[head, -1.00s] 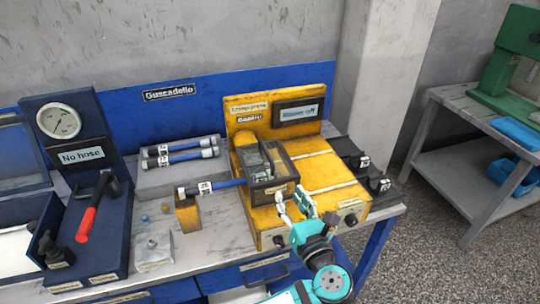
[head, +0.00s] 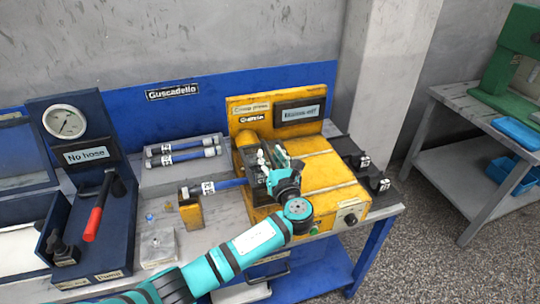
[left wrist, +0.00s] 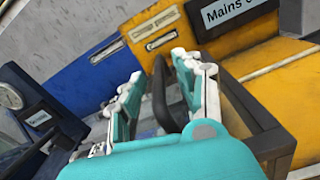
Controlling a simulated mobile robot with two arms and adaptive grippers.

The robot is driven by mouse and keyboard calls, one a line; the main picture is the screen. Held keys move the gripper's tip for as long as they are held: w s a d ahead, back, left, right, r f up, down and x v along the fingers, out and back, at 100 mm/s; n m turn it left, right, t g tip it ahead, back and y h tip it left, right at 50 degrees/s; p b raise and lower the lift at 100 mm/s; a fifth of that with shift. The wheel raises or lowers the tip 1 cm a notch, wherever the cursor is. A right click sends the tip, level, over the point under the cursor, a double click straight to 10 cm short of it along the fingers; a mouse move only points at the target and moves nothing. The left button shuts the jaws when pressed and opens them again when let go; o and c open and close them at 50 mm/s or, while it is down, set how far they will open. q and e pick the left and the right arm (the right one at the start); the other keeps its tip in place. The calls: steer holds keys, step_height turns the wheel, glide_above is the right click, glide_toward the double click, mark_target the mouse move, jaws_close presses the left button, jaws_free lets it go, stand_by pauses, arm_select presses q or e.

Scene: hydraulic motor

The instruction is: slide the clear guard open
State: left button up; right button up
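The yellow crimp press (head: 325,175) stands on the bench at the middle. Its clear guard (head: 262,182), a dark-framed box, sits at the press's left side, largely hidden behind my left gripper (head: 274,156). In the left wrist view, the guard's dark frame (left wrist: 262,125) runs along the right of the fingers. A black curved handle (left wrist: 160,97) shows between the two fingers of my left gripper (left wrist: 160,72), which are apart. I cannot tell whether they touch the handle. My right gripper is not in view.
A blue hose (head: 228,184) reaches into the press from the left, by a small yellow block (head: 190,212). A grey tray (head: 182,172) with hoses lies behind. A gauge stand (head: 75,145) with a red-handled lever (head: 95,222) stands left. Black fittings (head: 372,178) lie right of the press.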

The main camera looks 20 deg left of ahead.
arm_select(q)
jaws_close()
stand_by(0.3)
stand_by(0.3)
